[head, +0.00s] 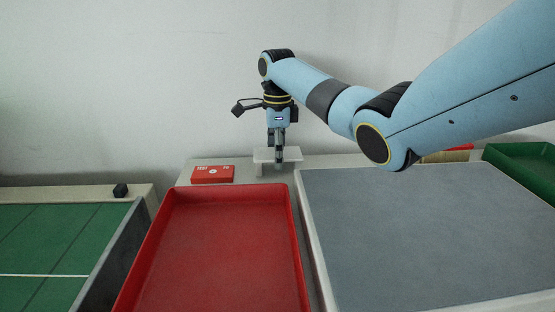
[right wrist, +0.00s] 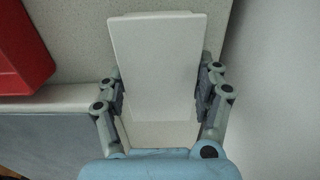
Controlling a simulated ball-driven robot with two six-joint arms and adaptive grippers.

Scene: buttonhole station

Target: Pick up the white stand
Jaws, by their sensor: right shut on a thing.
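The white stand (head: 265,155) is at the back of the station, behind the red tray, in the head view. In the right wrist view the white stand (right wrist: 157,60) is a pale flat-topped piece between my fingers. My right gripper (head: 279,160) points down at it from above, and in the right wrist view its fingers (right wrist: 162,95) press on both sides of it. Whether the stand touches the surface below cannot be told. My left gripper is not in view.
A red tray (head: 178,250) lies in front of the stand. A grey mat with a pale rim (head: 312,235) is to its right. A small red box (head: 213,174) sits left of the stand. A green tray (head: 525,152) is at far right. A small black block (head: 120,190) stands at left.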

